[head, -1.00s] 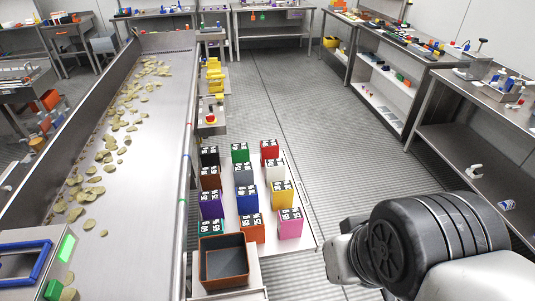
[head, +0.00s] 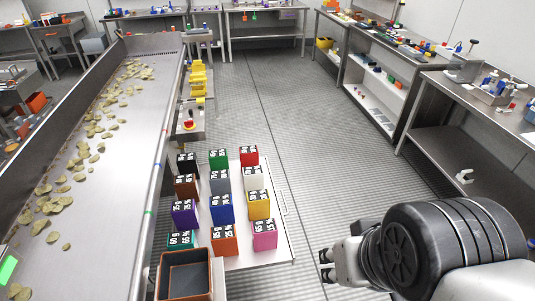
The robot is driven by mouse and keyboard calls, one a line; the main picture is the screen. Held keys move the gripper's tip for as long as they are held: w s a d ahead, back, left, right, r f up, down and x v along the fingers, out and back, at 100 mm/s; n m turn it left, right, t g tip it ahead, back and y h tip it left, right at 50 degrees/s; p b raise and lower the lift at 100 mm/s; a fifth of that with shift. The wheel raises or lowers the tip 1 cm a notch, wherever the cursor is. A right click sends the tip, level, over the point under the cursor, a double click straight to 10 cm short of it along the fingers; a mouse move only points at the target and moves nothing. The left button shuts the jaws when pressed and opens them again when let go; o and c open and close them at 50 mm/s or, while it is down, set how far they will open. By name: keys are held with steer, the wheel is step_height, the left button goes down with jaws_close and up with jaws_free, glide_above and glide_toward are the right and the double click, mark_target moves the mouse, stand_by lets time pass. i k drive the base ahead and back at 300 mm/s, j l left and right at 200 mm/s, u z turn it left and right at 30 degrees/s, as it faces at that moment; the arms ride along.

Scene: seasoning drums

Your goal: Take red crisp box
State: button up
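The red crisp box (head: 249,156) stands upright at the far right corner of a group of boxes on a pale board. It has a black-and-white label on top. A green box (head: 218,159) stands to its left and a white box (head: 252,179) stands just in front of it. My gripper (head: 325,266) is at the lower right, beyond the board's right edge and well apart from the red box. Its two dark fingertips look apart, with nothing between them.
Other coloured boxes, such as yellow (head: 259,205) and pink (head: 264,237), fill the pale board (head: 280,243). An open brown-rimmed bin (head: 185,277) stands in front. A chip conveyor (head: 110,150) runs along the left. Shelved benches (head: 440,110) line the right. The middle floor is clear.

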mark_target(249, 155)
steer(key=i+l+z, duration=0.1)
steer(key=i+l, duration=0.4)
steer(key=i+l+z, duration=0.1)
steer(key=i+l, duration=0.4)
steer(key=i, duration=0.15)
steer(key=i+l, duration=0.4)
steer(key=i, duration=0.25)
steer(key=i+j+u, duration=0.15)
steer(key=u, duration=0.3)
steer(key=i+u, duration=0.7)
steer(key=u, duration=0.2)
steer(key=i+l+u, duration=0.15)
steer(key=i+u, duration=0.15)
steer(key=u, duration=0.15)
steer(key=i+l+u, duration=0.2)
steer(key=u, duration=0.25)
